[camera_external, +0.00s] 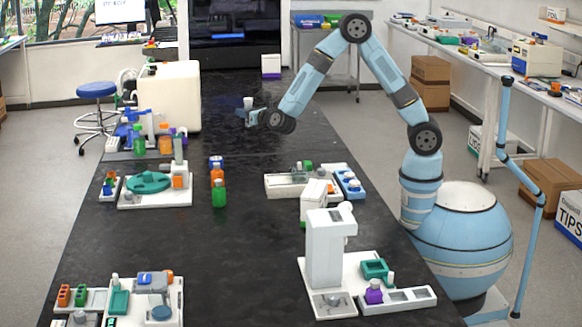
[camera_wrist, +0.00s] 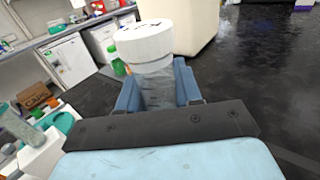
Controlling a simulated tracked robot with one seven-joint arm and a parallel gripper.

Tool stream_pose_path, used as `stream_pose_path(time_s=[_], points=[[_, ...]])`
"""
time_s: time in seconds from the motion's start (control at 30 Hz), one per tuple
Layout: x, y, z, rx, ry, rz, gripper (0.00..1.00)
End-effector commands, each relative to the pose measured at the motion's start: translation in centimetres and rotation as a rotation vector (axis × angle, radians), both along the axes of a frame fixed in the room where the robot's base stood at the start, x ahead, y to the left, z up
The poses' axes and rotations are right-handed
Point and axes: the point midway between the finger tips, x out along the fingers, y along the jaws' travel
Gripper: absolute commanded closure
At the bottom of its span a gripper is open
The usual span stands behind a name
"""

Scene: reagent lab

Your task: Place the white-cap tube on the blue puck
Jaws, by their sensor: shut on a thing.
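The white-cap tube (camera_wrist: 146,42) is held upright between the blue fingers of my gripper (camera_wrist: 158,88), its wide white cap above them and its clear body partly hidden by the jaws. In the external view the tube (camera_external: 248,102) shows small at the end of my gripper (camera_external: 244,114), raised over the far part of the black bench. A flat blue disc (camera_external: 161,314), which may be the blue puck, lies on the white station at the front left, far from my gripper.
A large cream container (camera_external: 168,96) stands left of my gripper. Orange and green bottles (camera_external: 219,193) stand mid-bench. A white station with a teal disc (camera_external: 149,183) is at left; a tall white instrument (camera_external: 325,250) is at front right. The front middle of the bench is clear.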

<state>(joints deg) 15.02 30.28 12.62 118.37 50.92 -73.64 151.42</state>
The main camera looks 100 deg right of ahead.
Motion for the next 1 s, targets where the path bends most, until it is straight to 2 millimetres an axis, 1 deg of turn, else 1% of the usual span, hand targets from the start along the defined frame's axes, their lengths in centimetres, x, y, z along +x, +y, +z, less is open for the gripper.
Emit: stream_pose_path(time_s=[0.03,0.13,0.23,0.67,0.8,0.9,1.0], points=[[0.0,0.0,-0.5,0.0,0.001,0.0,0.94],[0.2,0.0,-1.0,-0.001,0.001,0.001,0.94],[1.3,-0.3,-1.7,0.0,0.0,0.001,0.94],[9.2,-2.3,-5.5,-0.001,0.001,0.0,0.94],[10.8,-2.7,-7.7,-0.001,0.002,0.001,0.94],[11.9,-2.9,-9.0,-0.001,0.001,0.001,0.94],[12.6,-3.1,-9.8,-0.001,0.001,0.001,0.94]])
